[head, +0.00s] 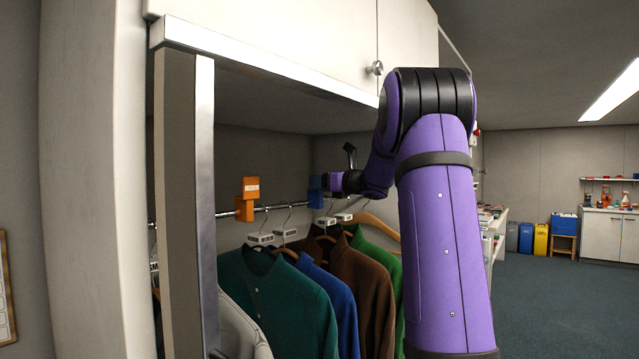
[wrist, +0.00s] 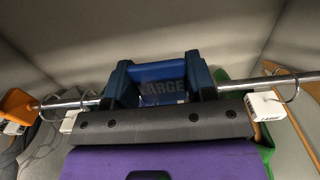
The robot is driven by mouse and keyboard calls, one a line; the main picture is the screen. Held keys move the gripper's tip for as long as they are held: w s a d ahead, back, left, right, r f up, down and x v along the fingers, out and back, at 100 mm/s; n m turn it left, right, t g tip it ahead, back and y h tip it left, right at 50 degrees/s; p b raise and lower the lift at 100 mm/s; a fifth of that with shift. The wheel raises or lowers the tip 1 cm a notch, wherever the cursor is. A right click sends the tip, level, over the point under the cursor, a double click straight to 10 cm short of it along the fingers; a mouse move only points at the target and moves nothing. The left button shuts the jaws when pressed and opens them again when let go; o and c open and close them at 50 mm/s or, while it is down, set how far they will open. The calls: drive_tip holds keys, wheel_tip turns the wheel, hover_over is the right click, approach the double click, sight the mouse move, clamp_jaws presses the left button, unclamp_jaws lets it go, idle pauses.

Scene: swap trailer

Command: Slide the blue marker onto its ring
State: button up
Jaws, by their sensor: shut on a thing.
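The blue marker (wrist: 162,84), lettered LARGE, sits at the hanging rail (wrist: 72,104) in the wrist view. My gripper (wrist: 158,78) is shut on it, with a finger on each side. In the head view the blue marker (head: 315,192) is small and partly hidden by my gripper (head: 326,183), at the rail right of an orange marker (head: 246,198). I cannot make out a ring for the blue marker in either view.
Garments on hangers, among them a teal shirt (head: 275,300) and a brown one (head: 362,285), hang below the rail. A post (head: 205,200) stands at left and a cabinet (head: 270,30) is overhead. White-tagged hanger hooks (wrist: 265,105) flank the marker.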

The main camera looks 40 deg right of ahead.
drive_tip(key=o, duration=1.3)
drive_tip(key=shift+s, duration=0.1)
drive_tip(key=s, duration=0.3)
drive_tip(key=s+d, duration=0.1)
drive_tip(key=s, duration=0.6)
drive_tip(key=shift+s+d, duration=0.25)
drive_tip(key=shift+s, duration=0.05)
